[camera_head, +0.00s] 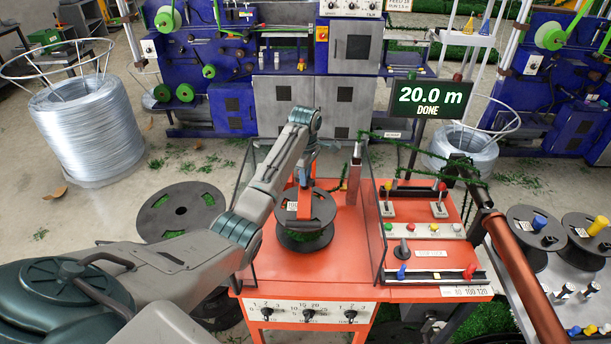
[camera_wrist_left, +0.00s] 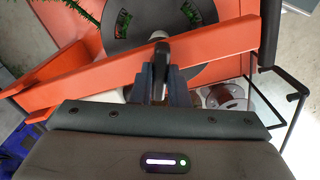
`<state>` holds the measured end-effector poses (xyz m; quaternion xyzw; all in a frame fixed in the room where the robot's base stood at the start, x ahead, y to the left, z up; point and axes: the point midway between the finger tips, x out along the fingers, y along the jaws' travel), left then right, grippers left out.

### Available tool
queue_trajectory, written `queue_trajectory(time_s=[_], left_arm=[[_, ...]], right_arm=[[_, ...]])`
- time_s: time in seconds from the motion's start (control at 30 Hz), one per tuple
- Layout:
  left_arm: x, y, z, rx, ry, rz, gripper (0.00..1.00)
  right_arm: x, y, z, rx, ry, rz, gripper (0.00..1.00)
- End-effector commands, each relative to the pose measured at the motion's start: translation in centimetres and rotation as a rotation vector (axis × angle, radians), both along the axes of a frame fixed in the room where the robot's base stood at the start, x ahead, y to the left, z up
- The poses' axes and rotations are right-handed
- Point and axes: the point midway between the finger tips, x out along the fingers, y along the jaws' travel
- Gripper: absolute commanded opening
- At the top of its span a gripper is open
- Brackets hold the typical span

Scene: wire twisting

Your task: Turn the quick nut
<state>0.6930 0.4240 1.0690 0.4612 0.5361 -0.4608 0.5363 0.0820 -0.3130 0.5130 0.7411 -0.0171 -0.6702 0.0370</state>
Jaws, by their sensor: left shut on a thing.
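My left arm comes in from the left of the head view and bends down over the orange machine (camera_head: 345,270). My left gripper (camera_head: 307,158) is above the wire spool (camera_head: 306,240) there, partly hidden by my own wrist. In the left wrist view the two dark fingers (camera_wrist_left: 161,66) are closed together on a small part with a pale rounded end (camera_wrist_left: 158,36), apparently the quick nut. It sits at an orange bar (camera_wrist_left: 215,42) crossing the spool's dark flange (camera_wrist_left: 128,14). Most of it is hidden between the fingers. My right gripper is not in view.
Clear guard panels (camera_head: 375,230) stand beside the spool. A control panel with levers and buttons (camera_head: 425,230) is on the right. A display (camera_head: 429,97) reads 20.0 m DONE.

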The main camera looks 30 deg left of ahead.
Motion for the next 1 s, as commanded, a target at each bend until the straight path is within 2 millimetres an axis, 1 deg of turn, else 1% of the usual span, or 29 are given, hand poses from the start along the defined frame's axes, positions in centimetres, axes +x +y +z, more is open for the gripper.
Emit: queue_trajectory(time_s=[0.2,0.4,0.63,1.0], left_arm=[[0.01,0.12,0.06,0.002,-0.002,0.144,0.0],[0.0,0.13,0.05,0.002,-0.001,0.224,0.0],[-0.01,0.14,0.03,0.002,-0.001,0.263,0.0],[-0.03,0.14,0.01,0.003,0.0,0.266,0.0]], right_arm=[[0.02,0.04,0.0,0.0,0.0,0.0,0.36],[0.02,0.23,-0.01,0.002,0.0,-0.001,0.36],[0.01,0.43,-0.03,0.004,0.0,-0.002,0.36],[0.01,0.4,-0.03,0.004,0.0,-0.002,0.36]])
